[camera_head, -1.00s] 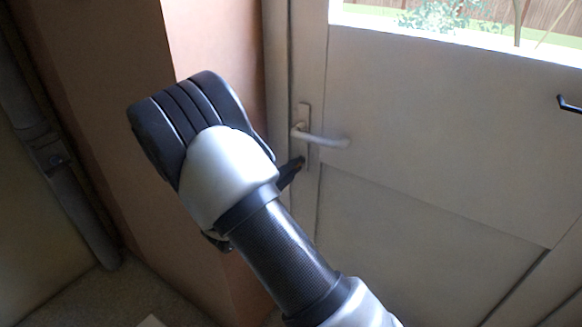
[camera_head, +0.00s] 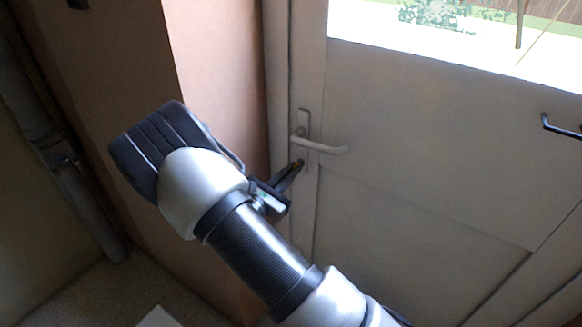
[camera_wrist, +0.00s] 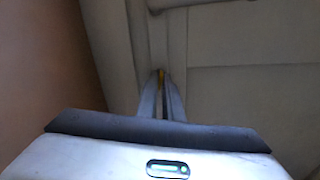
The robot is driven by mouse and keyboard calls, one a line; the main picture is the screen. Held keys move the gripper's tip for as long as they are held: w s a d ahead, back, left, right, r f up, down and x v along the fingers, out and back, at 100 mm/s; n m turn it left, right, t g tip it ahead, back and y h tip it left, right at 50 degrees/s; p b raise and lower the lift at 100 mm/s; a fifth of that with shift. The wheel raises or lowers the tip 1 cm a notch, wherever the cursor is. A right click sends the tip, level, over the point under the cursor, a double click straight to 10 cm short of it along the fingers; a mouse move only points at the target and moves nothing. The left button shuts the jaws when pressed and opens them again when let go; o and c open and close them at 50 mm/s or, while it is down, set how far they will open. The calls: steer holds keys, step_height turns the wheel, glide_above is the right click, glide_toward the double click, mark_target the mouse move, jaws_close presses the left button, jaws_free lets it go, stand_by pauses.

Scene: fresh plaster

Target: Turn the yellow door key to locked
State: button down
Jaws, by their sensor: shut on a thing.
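The yellow key shows in the wrist view as a thin yellow sliver (camera_wrist: 161,74) between the tips of my gripper (camera_wrist: 160,84). The fingers are closed together on it, and most of the key is hidden between them. In the head view my gripper (camera_head: 298,165) reaches the light grey door (camera_head: 420,150) just below its lever handle (camera_head: 322,147), at the lower part of the narrow lock plate (camera_head: 304,122). The lock itself is covered by the fingertips. I cannot tell the key's angle.
The lever handle sticks out right above my fingertips. A pinkish wall (camera_head: 215,75) stands close on the left, beside my wrist. A black handle (camera_head: 560,127) is at the right edge. A grey pipe (camera_head: 85,205) runs down the far left.

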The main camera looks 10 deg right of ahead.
steer(key=shift+n+p, duration=0.6)
steer(key=shift+n, duration=0.6)
steer(key=c, duration=2)
jaws_free()
steer(key=shift+s+a, duration=0.1)
steer(key=v, duration=1.7)
steer(key=shift+s+a+r, duration=0.1)
